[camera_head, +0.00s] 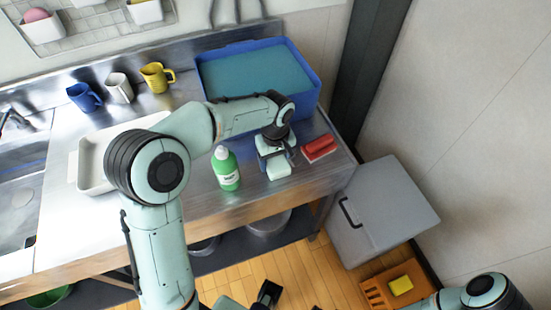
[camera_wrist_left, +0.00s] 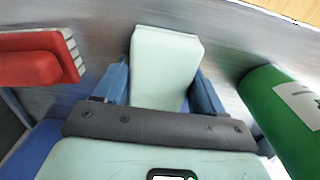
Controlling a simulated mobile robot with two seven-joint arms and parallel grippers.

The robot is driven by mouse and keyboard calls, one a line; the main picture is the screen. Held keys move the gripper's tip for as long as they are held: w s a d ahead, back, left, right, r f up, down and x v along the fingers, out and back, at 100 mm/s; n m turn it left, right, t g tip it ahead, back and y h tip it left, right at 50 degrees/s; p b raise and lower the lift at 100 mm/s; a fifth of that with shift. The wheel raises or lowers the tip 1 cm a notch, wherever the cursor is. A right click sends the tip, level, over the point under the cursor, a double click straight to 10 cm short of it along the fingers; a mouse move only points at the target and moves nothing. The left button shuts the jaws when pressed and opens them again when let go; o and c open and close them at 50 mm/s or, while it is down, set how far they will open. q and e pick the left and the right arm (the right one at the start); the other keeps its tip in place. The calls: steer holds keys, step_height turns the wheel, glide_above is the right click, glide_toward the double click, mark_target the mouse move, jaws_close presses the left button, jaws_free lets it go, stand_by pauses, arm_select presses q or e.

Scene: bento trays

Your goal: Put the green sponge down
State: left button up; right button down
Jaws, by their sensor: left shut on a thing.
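The pale green sponge (camera_head: 279,171) is a light block held between the fingers of my left gripper (camera_head: 274,158), over the right part of the steel counter. In the left wrist view the sponge (camera_wrist_left: 165,62) sits between the two blue fingers of the left gripper (camera_wrist_left: 163,88), which are shut on it. I cannot tell whether its underside touches the counter.
A green bottle (camera_head: 227,170) stands left of the sponge, and a red brush (camera_head: 319,148) lies to its right. A blue basin (camera_head: 312,55) is behind. A white tray (camera_head: 87,178) and mugs are further left. The counter (camera_head: 255,199) is bare in front.

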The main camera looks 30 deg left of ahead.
mark_target(276, 159)
arm_select(q)
steer(key=o, duration=1)
steer(key=shift+f, duration=0.15)
steer(key=shift+r, duration=0.45)
step_height(276, 159, up, 12)
steer(key=p, duration=0.2)
steer(key=shift+f, duration=0.25)
